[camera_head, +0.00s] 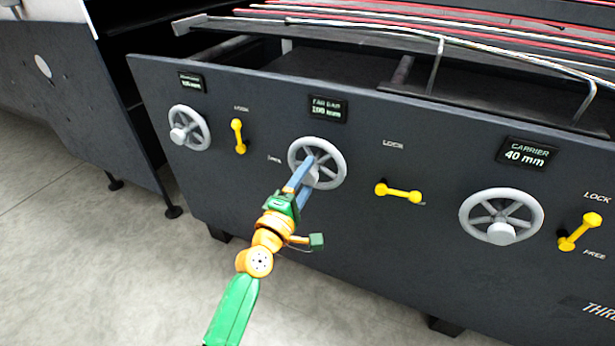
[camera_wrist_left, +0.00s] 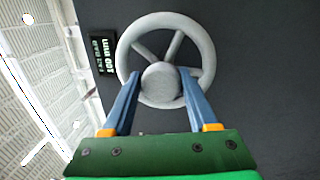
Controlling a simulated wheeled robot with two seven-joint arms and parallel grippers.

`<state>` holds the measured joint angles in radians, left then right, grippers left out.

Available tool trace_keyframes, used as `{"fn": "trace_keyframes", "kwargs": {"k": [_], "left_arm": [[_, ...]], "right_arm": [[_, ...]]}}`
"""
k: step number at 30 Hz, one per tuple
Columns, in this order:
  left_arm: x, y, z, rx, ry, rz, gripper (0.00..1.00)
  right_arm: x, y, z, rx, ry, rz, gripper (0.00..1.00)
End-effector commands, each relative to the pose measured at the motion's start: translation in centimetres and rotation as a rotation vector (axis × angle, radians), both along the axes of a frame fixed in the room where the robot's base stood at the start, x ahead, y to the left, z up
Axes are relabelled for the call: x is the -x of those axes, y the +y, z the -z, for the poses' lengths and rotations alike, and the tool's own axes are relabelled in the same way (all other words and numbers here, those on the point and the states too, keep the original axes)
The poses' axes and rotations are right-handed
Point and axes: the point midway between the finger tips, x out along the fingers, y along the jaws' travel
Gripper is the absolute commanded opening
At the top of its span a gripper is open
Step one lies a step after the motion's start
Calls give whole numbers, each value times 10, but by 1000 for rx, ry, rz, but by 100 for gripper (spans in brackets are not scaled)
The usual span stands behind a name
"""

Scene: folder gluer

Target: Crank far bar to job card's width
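The far bar handwheel (camera_head: 334,181) is a grey spoked wheel on the dark front panel, also seen in the left wrist view (camera_wrist_left: 207,47). Its display (camera_head: 328,108) reads FAR BAR and what looks like 100 mm. The yellow lever (camera_head: 398,192) to its right lies nearly horizontal, below the word LOCK. My left gripper (camera_head: 306,181) is at the wheel's middle. In the left wrist view its blue fingers stand apart on either side of the round grey hub (camera_wrist_left: 160,82); whether they press on it I cannot tell. No job card is visible. My right gripper is out of view.
Left of it are another handwheel (camera_head: 203,126) and an upright yellow lever (camera_head: 238,136). At right are the carrier handwheel (camera_head: 537,211), its display (camera_head: 527,154) reading 40 mm, and a tilted yellow lever (camera_head: 579,232). Rails and red belts run above the panel. Clear floor (camera_head: 110,270) lies in front.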

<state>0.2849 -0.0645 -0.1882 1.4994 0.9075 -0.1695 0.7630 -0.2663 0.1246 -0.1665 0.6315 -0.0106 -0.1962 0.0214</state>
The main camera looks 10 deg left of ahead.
Motion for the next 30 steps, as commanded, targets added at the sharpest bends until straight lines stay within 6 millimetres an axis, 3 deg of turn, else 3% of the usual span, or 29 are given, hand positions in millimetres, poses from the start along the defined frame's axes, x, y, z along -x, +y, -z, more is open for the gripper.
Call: {"fn": "trace_keyframes", "kwargs": {"k": [1,2,3,11,21,30], "left_arm": [[0,0,-1,1,-3,0,73],[0,0,-1,1,-2,0,81],[0,0,-1,-1,-1,0,82],[1,0,1,-2,1,1,82],[59,20,8,-3,3,1,82],[67,23,8,-1,0,1,82]], "right_arm": [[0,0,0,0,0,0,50],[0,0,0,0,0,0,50],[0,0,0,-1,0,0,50],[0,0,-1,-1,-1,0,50],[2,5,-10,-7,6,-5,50],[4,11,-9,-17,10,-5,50]]}}
